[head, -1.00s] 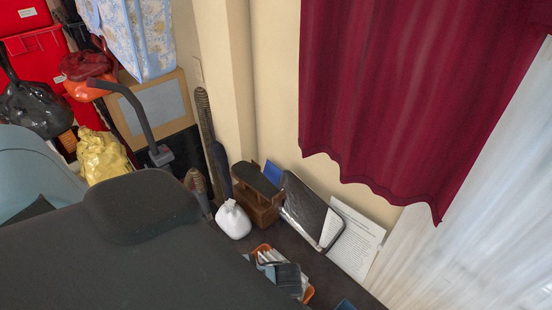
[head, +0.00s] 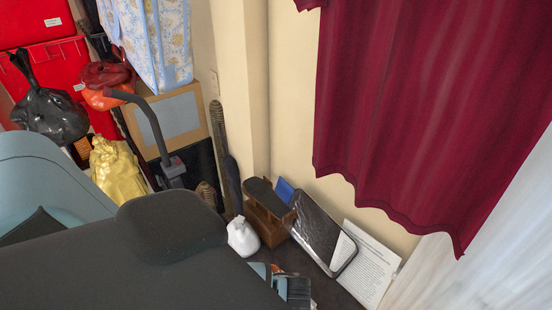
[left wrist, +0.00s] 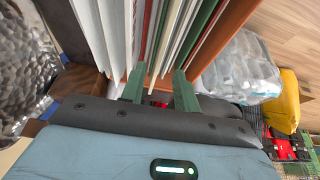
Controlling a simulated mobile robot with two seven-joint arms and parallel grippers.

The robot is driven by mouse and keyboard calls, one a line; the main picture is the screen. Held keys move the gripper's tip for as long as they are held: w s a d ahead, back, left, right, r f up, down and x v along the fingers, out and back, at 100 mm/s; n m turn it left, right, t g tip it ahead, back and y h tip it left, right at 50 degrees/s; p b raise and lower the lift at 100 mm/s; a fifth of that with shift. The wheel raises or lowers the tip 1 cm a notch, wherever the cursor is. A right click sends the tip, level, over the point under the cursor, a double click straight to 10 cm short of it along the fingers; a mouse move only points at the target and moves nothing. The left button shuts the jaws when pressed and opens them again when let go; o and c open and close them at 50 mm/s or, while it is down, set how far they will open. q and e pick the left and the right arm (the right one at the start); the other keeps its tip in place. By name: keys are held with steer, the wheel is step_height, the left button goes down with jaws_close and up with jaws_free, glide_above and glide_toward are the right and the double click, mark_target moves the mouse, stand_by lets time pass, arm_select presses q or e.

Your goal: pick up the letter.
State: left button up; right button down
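My left gripper (left wrist: 160,88) shows in the left wrist view, its two green fingers apart. Several upright white, green and red-edged sheets or envelopes (left wrist: 150,40) stand in an orange-brown holder (left wrist: 222,35) just beyond and between the fingertips. I cannot tell which of them is the letter, or whether a finger touches one. In the head view a white printed sheet (head: 368,264) leans against the wall at the lower right. The holder is mostly hidden there behind my dark arm. My right gripper is not in view.
A white bag (head: 242,237), a brown wooden box (head: 266,220) and a black-framed panel (head: 322,232) stand along the wall. A clear plastic bag (left wrist: 240,68) and a yellow item (left wrist: 286,102) lie right of the holder. A red curtain (head: 420,110) hangs at right.

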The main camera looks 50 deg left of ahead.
arm_select(q)
steer(key=b+x, duration=0.1)
steer(key=x, duration=0.3)
steer(key=shift+w+d+f, duration=0.15)
jaws_close()
